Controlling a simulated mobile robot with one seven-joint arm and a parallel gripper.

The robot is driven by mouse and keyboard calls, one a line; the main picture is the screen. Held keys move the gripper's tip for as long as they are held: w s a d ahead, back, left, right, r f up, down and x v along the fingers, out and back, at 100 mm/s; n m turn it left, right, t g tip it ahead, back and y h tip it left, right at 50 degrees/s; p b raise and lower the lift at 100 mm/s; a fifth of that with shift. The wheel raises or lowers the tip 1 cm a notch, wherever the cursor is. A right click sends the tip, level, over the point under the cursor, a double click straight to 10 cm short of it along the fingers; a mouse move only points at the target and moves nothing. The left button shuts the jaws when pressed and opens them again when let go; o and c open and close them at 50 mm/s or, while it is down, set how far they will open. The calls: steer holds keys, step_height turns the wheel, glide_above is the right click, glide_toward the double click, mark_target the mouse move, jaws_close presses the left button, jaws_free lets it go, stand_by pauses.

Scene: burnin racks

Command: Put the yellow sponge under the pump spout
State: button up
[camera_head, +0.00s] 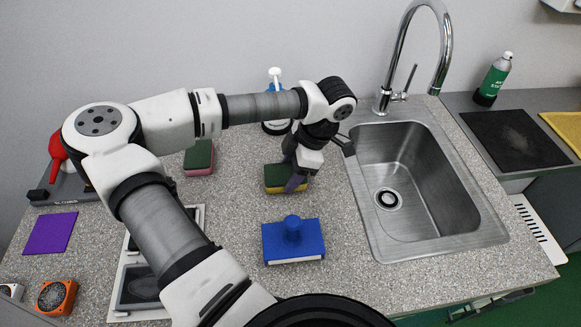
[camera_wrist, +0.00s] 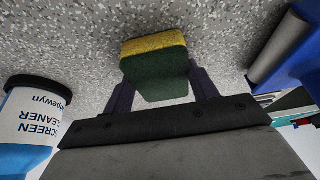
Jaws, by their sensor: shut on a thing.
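The yellow sponge (camera_head: 274,188) has a dark green top layer and lies at the counter's middle, partly hidden by my gripper. In the wrist view the sponge (camera_wrist: 157,72) sits between the two fingers, its green face towards the camera and its yellow layer beyond. My gripper (camera_head: 296,181) is shut on it; the fingers (camera_wrist: 163,88) press its two sides. I cannot tell whether the sponge touches the counter. The pump bottle (camera_head: 275,92), with a white pump head and blue body, stands behind the sponge, partly hidden by my arm. Its label reads "Screen Cleaner" in the wrist view (camera_wrist: 31,125).
A green and pink sponge (camera_head: 199,157) lies left of the pump bottle. A blue block with a knob (camera_head: 292,240) lies in front of the held sponge. The steel sink (camera_head: 421,190) and tap (camera_head: 446,50) are at right. Bare counter (camera_head: 235,205) lies left of my gripper.

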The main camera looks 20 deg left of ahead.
steer(key=shift+f, duration=0.15)
steer(key=o, duration=0.9)
steer(key=shift+o, duration=0.2)
steer(key=shift+r, duration=0.3)
steer(key=shift+w+d+r+b, duration=0.15)
steer(key=shift+r+b, duration=0.15)
steer(key=shift+r, duration=0.05)
steer(key=b+v, duration=0.3)
steer(key=v, duration=0.8)
